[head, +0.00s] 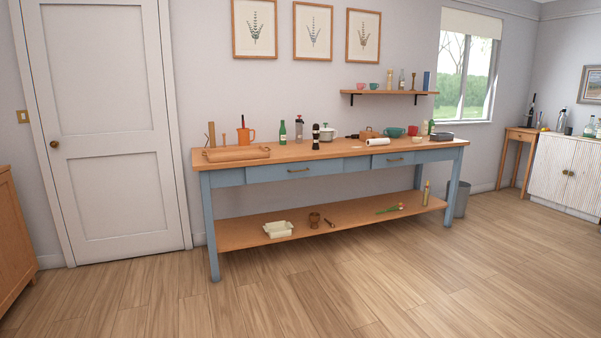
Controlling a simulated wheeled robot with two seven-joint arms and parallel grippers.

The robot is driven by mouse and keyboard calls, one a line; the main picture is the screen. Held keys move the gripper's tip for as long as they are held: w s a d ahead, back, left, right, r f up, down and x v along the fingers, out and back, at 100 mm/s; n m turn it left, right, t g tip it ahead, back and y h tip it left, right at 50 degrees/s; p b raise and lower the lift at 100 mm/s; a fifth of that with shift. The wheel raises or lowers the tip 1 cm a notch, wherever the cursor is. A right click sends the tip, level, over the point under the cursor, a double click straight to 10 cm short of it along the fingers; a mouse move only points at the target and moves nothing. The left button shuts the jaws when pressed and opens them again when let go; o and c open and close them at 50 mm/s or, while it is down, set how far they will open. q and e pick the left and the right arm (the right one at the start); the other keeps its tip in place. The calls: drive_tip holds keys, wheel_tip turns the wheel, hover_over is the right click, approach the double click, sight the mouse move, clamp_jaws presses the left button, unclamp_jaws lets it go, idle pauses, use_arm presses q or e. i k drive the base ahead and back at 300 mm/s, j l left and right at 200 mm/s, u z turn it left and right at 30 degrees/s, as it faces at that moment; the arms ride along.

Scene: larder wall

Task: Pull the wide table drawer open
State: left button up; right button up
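The long blue table (206,225) with a wooden top stands against the back wall. Its front has two blue drawers. Neither of my grippers is in view.
The tabletop holds a wooden tray (238,155), an orange mug (245,135), bottles and dishes. A grey bin (461,200) stands at the right end. The wooden floor (340,285) in front is clear.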

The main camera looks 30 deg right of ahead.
sight(289, 163)
drive_tip(key=i+l+z, duration=0.35)
drive_tip(key=i+z, duration=0.3)
drive_tip(key=i, duration=0.3)
drive_tip(key=i+l+z, duration=0.1)
drive_tip(key=i+z, duration=0.2)
drive_tip(key=i, duration=1.8)
